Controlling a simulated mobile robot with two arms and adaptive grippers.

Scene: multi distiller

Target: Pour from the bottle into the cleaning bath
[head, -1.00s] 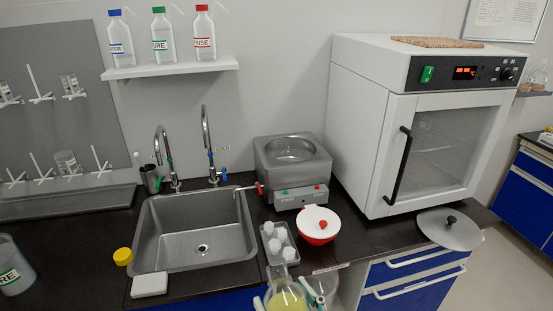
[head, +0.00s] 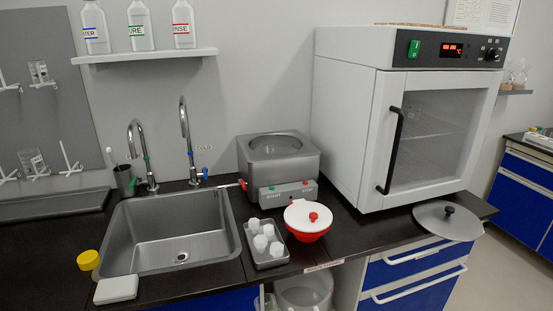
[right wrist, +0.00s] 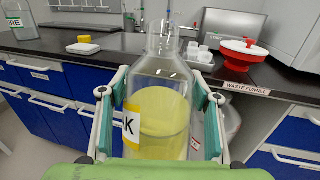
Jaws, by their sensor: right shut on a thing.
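My right gripper (right wrist: 158,100) is shut around a clear glass bottle (right wrist: 158,80). The bottle is upright, holds yellow liquid and has a white and yellow label with a "K". At most a sliver of gripper or bottle shows at the bottom edge of the head view. The cleaning bath (head: 278,158) is a grey steel box with a round open top and a front panel marked START and STOP. It stands at the back of the counter, right of the sink, and shows partly in the right wrist view (right wrist: 233,22). The bottle is in front of the counter, apart from the bath. My left gripper is not in view.
A sink (head: 170,235) with two tall taps lies left of the bath. A red funnel with white lid (head: 307,218) and a tray of white cups (head: 272,262) stand before the bath. A white oven (head: 400,120) is right; a round lid (head: 447,220) lies before it.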

